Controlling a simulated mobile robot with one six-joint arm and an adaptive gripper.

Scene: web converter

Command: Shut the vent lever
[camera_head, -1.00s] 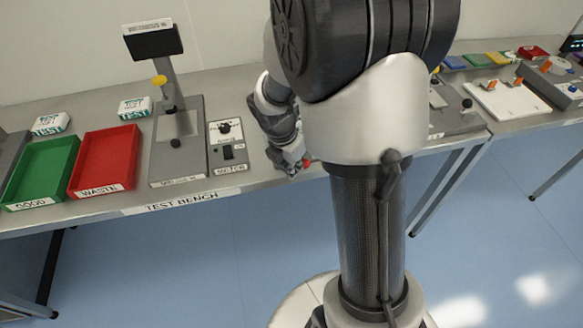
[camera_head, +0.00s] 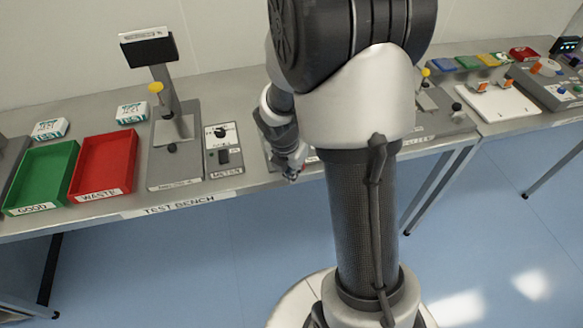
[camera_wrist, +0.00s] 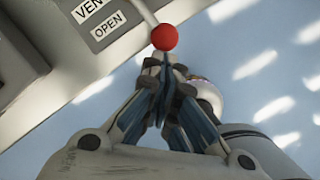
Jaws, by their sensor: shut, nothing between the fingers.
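The vent lever shows in the wrist view as a thin rod ending in a round red knob (camera_wrist: 165,37). It sticks out from a grey panel edge with labels reading "VEN", cut off by the frame, and "OPEN" (camera_wrist: 108,25). My gripper (camera_wrist: 164,62) is shut and empty, with its fingertips right by the knob. I cannot tell whether they touch it. In the head view my gripper (camera_head: 292,177) is at the front edge of the test bench (camera_head: 235,190), and the lever is mostly hidden by my arm.
A panel with a black switch (camera_head: 222,157), a stand with a yellow knob (camera_head: 156,88), a red waste tray (camera_head: 104,163) and a green tray (camera_head: 42,178) are left of my gripper. Another bench with a white board (camera_head: 498,103) is to the right. The floor in front is clear.

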